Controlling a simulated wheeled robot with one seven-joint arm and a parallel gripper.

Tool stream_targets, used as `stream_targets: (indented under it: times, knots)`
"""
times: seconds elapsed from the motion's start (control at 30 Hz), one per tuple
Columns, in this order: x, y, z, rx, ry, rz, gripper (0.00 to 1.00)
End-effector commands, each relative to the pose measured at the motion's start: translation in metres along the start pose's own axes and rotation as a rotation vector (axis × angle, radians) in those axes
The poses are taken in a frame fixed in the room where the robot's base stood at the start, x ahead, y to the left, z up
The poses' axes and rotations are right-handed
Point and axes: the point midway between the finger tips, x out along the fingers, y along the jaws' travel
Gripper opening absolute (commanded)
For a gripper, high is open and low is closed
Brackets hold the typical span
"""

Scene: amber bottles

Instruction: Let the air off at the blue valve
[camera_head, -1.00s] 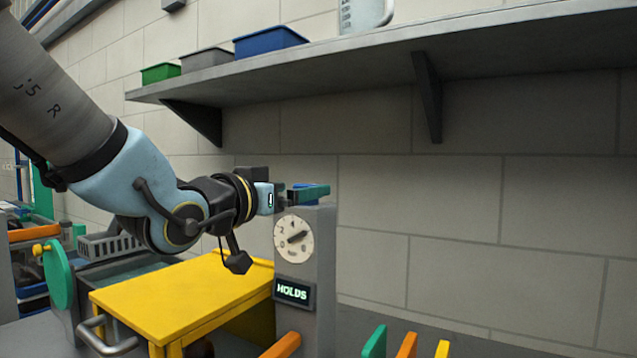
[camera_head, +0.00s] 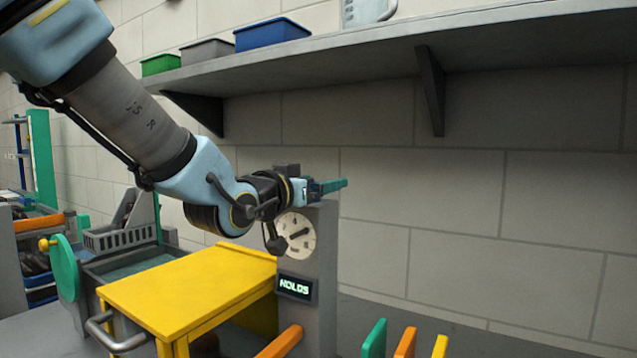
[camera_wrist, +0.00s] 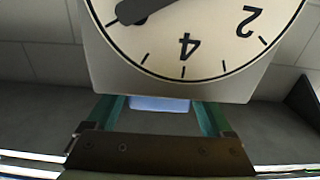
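The grey post (camera_head: 318,262) carries a round white gauge (camera_head: 297,236) with a dark needle and a lit display (camera_head: 294,287) reading HOLDS. My gripper (camera_head: 332,186) is at the top of the post, its teal fingers pointing right. In the wrist view the fingers stand apart on either side of a pale blue block (camera_wrist: 158,103), which looks like the blue valve; gaps show on both sides of it. In the head view the valve is mostly hidden by my fingers. The gauge (camera_wrist: 200,35) fills the top of the wrist view, its needle past the 4.
A yellow table (camera_head: 190,290) stands left of the post. A shelf (camera_head: 380,55) with bins (camera_head: 272,34) runs above my arm. An orange handle (camera_head: 282,343) and several coloured upright tabs (camera_head: 405,342) are low in front. The wall to the right is clear.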

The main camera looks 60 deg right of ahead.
Motion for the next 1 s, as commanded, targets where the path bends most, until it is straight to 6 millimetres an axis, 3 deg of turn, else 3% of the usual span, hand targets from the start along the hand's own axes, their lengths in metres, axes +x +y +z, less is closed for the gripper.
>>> stream_targets:
  times: [0.07, 0.6, 1.0]
  knots:
    - [-0.0001, 0.0, 0.0, 0.0, 0.0, 0.0, 0.75]
    - [-0.0002, 0.0, -0.0002, 0.0, 0.0, 0.0, 0.14]
    - [-0.0003, -0.0007, 0.0031, 0.0, 0.002, -0.058, 0.14]
